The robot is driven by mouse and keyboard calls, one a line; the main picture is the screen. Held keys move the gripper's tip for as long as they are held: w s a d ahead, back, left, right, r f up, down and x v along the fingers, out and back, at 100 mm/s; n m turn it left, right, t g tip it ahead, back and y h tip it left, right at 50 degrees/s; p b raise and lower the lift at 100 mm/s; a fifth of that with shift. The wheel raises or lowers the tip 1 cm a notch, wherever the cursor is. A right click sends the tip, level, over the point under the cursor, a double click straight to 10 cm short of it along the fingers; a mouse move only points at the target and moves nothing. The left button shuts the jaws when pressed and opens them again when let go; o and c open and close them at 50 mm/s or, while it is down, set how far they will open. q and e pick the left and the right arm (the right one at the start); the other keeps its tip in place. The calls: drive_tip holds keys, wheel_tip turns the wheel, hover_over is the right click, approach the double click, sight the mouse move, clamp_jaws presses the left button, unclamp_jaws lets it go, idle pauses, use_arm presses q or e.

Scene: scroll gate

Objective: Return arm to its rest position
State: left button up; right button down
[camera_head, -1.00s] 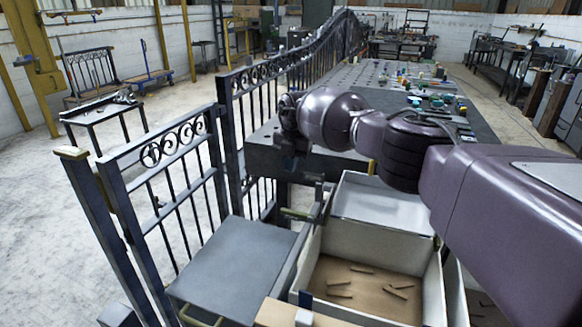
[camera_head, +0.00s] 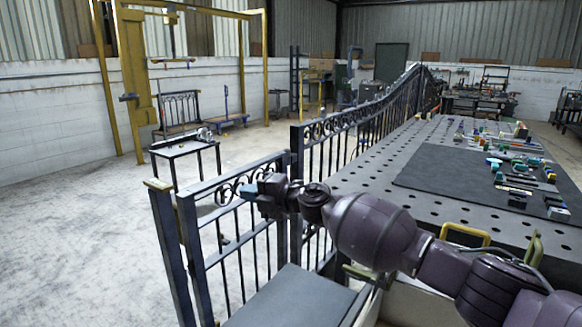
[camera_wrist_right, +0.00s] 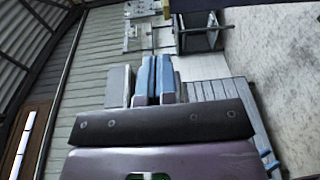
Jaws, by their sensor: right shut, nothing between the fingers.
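My right arm reaches in from the lower right in the head view. Its gripper (camera_head: 248,190) is just in front of the top rail of the scroll gate (camera_head: 232,182) in the picture; I cannot tell whether they touch. In the right wrist view the two blue fingers (camera_wrist_right: 155,60) are together with nothing between them. The gate is dark metal with scrolls under its top rail and vertical bars. It stands beside a longer scroll fence (camera_head: 350,122). My left gripper is in neither view.
A perforated worktable (camera_head: 375,178) stands at the right, with a dark mat (camera_head: 440,175) and several small tools on it. A grey flat surface (camera_head: 295,300) lies low beside the gate. A small stand (camera_head: 185,148) is beyond the gate. The floor at left (camera_head: 75,215) is clear.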

drive_tip(key=s+d+f+m+t+h+p, duration=0.1)
drive_tip(key=s+d+f+m+t+h, duration=0.35)
drive_tip(key=s+d+f+m, duration=0.7)
drive_tip(key=s+d+f+m+t+h+p, duration=0.1)
drive_tip(key=s+d+f+m+t+h, duration=0.3)
drive_tip(key=s+d+f+m+h, duration=0.65)
drive_tip(key=s+d+f+m+g, duration=0.1)
drive_tip(key=s+d+f+m, duration=0.2)
drive_tip(key=s, duration=0.5)
drive_tip(key=s+d+f+m+g, duration=0.2)
drive_tip(key=s+d+f+m, duration=0.1)
drive_tip(key=s+d+f, duration=0.2)
drive_tip(key=s+d+f+m+g+p, duration=0.1)
drive_tip(key=s+d+f, duration=0.4)
drive_tip(key=s, duration=0.7)
drive_tip(key=shift+s+d+m+h, duration=0.25)
drive_tip(key=shift+d+m+h, duration=0.15)
drive_tip(key=shift+d+m, duration=0.55)
drive_tip(key=shift+g, duration=0.25)
